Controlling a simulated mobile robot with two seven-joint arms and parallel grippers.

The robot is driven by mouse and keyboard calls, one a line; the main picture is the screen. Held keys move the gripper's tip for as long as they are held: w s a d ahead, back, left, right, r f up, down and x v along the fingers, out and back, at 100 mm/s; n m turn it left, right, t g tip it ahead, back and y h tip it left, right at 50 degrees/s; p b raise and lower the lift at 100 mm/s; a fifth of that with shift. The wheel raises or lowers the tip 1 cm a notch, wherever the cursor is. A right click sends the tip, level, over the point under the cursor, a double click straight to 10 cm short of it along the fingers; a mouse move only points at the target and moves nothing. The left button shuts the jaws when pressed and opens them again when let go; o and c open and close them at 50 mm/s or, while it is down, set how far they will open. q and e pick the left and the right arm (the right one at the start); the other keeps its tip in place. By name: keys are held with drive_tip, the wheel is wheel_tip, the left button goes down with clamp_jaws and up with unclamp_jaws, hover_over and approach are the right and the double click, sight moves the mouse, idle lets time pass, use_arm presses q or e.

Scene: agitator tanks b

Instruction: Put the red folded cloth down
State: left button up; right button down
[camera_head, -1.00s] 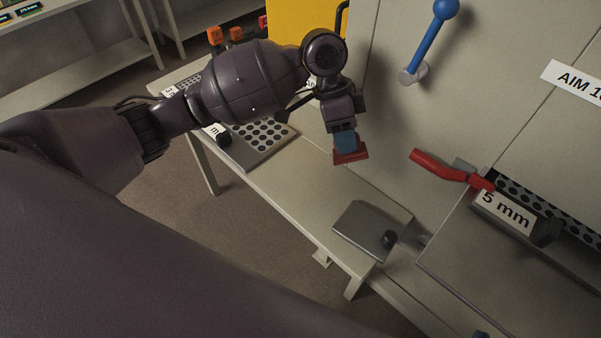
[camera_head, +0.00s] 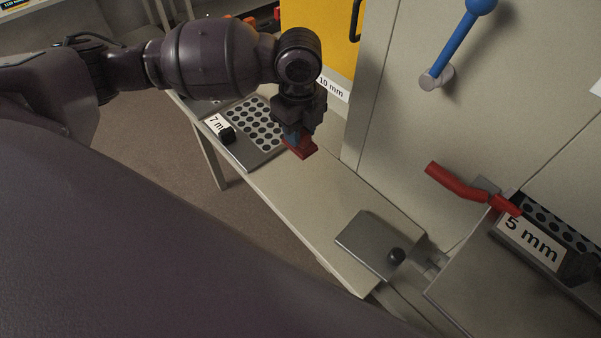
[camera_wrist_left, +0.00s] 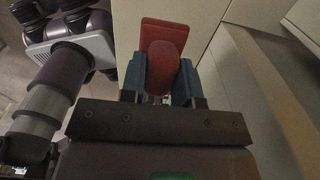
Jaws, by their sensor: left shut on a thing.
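The red folded cloth (camera_head: 300,149) hangs below my left gripper (camera_head: 294,134), over the pale bench, in the head view. My left gripper is shut on it, with its blue fingers on either side. In the left wrist view the cloth (camera_wrist_left: 163,60) shows between the two blue fingers of the gripper (camera_wrist_left: 160,82), and part of it reaches past their tips. I cannot tell whether the cloth touches the bench. My right gripper is not in view.
The pale bench (camera_head: 300,205) has clear top below the cloth. A perforated plate labelled 7 m (camera_head: 257,125) lies left of it, and a grey plate with a black knob (camera_head: 370,243) lies at the near end. A red handle (camera_head: 460,184) and blue lever (camera_head: 452,45) stick out at right.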

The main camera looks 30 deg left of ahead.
use_arm(q)
drive_tip(key=shift+f+b, duration=0.65)
drive_tip(key=shift+f, duration=4)
wheel_tip(320, 180, down, 5)
drive_tip(key=shift+r+b, duration=0.1)
drive_tip(key=shift+b, duration=0.3)
drive_tip(key=o, duration=0.9)
drive_tip(key=shift+c, duration=0.2)
